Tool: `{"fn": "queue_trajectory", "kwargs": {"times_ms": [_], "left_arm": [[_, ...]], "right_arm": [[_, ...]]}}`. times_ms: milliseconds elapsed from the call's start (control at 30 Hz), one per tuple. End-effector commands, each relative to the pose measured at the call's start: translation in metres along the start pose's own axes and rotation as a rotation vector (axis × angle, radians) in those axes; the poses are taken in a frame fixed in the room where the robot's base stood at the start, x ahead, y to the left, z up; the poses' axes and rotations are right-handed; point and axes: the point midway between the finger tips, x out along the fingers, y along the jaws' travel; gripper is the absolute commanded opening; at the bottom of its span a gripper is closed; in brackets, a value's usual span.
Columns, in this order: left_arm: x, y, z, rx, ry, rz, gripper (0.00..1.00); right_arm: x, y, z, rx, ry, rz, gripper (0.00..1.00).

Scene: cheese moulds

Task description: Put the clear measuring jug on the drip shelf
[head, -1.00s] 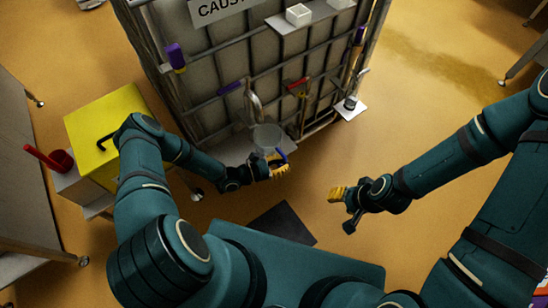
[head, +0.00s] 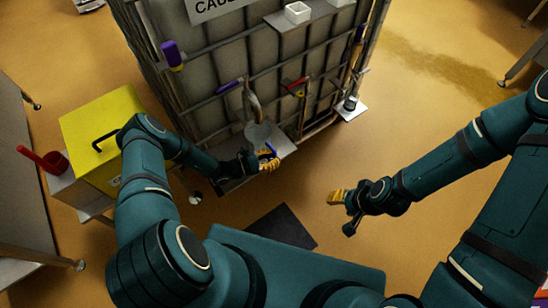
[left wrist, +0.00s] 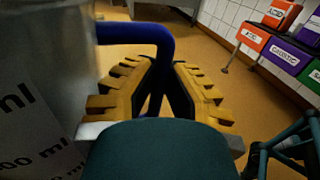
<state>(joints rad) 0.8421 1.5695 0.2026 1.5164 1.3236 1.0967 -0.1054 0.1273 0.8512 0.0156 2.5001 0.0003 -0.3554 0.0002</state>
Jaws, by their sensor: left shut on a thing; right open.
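The clear measuring jug (head: 257,133) is held upright near the tank's tap (head: 252,100), at the drip shelf (head: 285,142), a grey metal ledge low on the tank's front. I cannot tell whether its base touches the shelf. My left gripper (head: 268,161) is shut on the jug's blue handle. In the left wrist view the handle (left wrist: 150,33) runs down between the yellow fingers (left wrist: 156,85), and the jug's wall with "ml" marks (left wrist: 45,100) fills the left side. My right gripper (head: 337,197) is open and empty, over the floor to the right.
The caged tank (head: 215,70) stands ahead. A small bracket shelf (head: 352,108) sticks out at its right corner. A yellow box (head: 100,130) and a red scoop (head: 50,160) are at the left. A dark mat (head: 282,226) lies on the floor.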

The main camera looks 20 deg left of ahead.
Motion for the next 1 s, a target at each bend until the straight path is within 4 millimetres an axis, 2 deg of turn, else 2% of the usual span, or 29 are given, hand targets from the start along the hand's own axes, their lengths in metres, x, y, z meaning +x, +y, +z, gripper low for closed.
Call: {"fn": "queue_trajectory", "kwargs": {"times_ms": [100,133,200,600,767,1000], "left_arm": [[0.000,0.000,-0.004,0.000,-0.001,0.001,0.00],[0.000,0.000,-0.004,0.000,0.000,0.001,0.15],[0.000,0.000,-0.003,0.000,0.000,0.000,0.35],[0.000,0.000,0.002,0.000,0.000,0.000,0.35],[-0.025,0.001,0.001,0.000,0.001,0.004,0.35],[-0.075,0.001,0.001,0.000,0.002,0.005,0.35]], "right_arm": [[0.004,0.001,0.000,0.000,0.001,0.000,0.47],[0.004,0.001,0.000,0.000,0.002,0.000,0.47],[0.003,0.001,0.000,0.000,0.002,0.000,0.47],[-0.002,-0.001,0.000,0.000,0.000,0.000,0.47],[-0.003,-0.001,0.000,0.000,-0.001,0.000,0.47],[-0.007,-0.003,0.001,0.001,-0.004,0.000,0.47]]}}
